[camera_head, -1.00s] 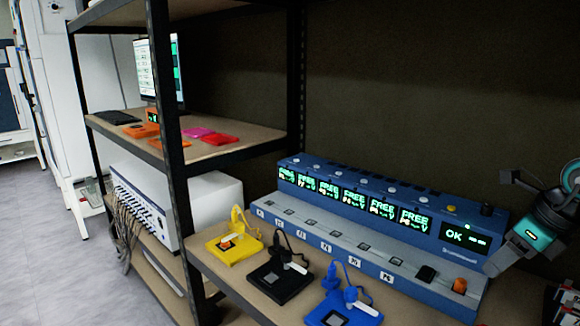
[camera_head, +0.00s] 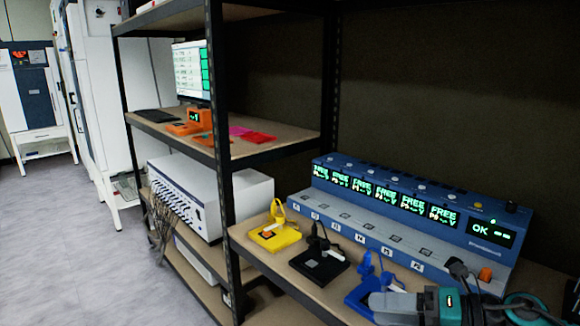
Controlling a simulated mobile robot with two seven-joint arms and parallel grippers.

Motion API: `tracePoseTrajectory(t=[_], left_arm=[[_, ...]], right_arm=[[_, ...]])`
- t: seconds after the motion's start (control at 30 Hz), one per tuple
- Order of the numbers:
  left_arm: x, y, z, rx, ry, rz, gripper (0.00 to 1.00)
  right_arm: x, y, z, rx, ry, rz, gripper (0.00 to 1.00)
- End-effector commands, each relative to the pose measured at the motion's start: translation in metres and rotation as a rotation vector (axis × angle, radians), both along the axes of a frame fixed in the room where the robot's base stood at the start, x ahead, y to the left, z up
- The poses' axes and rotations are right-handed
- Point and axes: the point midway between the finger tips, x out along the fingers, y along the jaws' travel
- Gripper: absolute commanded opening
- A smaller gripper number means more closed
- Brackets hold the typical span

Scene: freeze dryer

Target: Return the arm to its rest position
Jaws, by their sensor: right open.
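My right gripper (camera_head: 385,307) is in the lower right of the head view, with my arm behind it at the right. It points left and lies in front of the shelf's near edge. It is open, and I see nothing held in it. It hides part of the blue stand (camera_head: 364,290) and its tool. Whether it touches the stand cannot be told. My left gripper is out of view.
A blue instrument (camera_head: 400,219) with several "FREE" displays and one "OK" stands on the shelf (camera_head: 305,287). Yellow (camera_head: 275,238) and black (camera_head: 320,264) stands sit before it. A shelf post (camera_head: 221,130) rises at left. The floor (camera_head: 70,230) is clear.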

Motion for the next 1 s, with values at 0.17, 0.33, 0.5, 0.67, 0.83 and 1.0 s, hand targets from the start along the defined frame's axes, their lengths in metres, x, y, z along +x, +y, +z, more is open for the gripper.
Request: tracePoseTrajectory(t=[0.17,0.33,0.5,0.67,0.83,1.0], left_arm=[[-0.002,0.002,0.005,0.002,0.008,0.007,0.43],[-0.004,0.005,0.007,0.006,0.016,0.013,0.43],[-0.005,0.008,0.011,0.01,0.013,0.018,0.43],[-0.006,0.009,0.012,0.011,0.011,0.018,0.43],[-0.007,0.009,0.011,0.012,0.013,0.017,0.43],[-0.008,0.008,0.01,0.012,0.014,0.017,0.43]], right_arm=[[-0.005,0.027,-0.019,0.584,0.322,-0.361,0.53],[-0.031,0.013,-0.087,1.015,0.739,-0.805,0.53],[-0.091,0.01,-0.164,1.272,1.139,-1.192,0.53],[-0.131,0.018,-0.197,1.364,1.341,-1.367,0.53],[-0.141,0.021,-0.205,1.382,1.391,-1.409,0.53],[-0.14,0.02,-0.205,1.38,1.388,-1.406,0.53]])
